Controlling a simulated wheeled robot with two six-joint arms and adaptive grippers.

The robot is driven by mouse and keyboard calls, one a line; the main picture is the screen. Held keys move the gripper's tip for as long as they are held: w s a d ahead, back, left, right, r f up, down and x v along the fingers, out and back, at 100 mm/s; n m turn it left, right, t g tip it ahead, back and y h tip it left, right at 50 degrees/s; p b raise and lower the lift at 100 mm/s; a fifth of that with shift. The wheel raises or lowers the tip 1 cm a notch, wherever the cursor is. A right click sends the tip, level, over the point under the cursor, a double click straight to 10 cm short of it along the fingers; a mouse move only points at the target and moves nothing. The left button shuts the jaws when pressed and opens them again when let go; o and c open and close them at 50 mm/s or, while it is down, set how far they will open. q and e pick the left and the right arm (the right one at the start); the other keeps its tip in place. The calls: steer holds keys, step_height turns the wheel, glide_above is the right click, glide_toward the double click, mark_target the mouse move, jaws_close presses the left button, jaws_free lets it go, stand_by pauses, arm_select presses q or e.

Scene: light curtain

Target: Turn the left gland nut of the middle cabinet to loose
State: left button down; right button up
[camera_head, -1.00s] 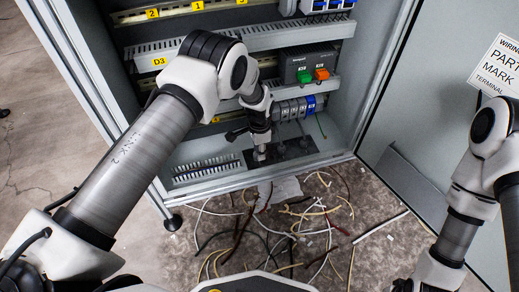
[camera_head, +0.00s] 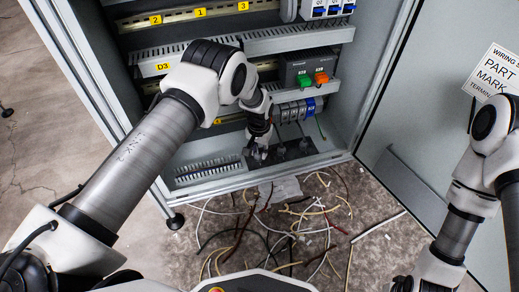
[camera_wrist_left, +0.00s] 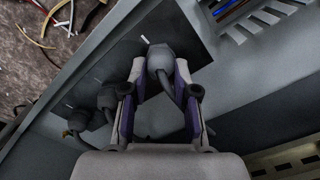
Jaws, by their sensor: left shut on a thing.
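The left gland nut (camera_wrist_left: 160,58) is a dark grey cap on a dark plate (camera_head: 312,150) in the cabinet floor. My left gripper (camera_wrist_left: 158,72) points down at it, with one finger on each side, and is shut on it. In the head view the left gripper (camera_head: 258,152) hides most of this nut. The middle gland nut (camera_wrist_left: 106,97) and the right one (camera_wrist_left: 77,120) stand apart from the fingers; they also show to the right in the head view. A short white mark lies beside the held nut. My right gripper is out of view.
A slotted duct (camera_head: 207,170) lies left of the plate. Loose wires (camera_head: 290,228) litter the floor in front. The cabinet door (camera_head: 425,125) stands open at right.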

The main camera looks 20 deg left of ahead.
mark_target(258, 153)
arm_select(q)
steer(key=shift+a+n, duration=0.1)
steer(key=shift+n, duration=1)
steer(key=shift+f, duration=0.1)
steer(key=c, duration=0.9)
jaws_free()
step_height(258, 153, up, 12)
steer(key=shift+r, duration=0.1)
steer(key=shift+s, duration=0.1)
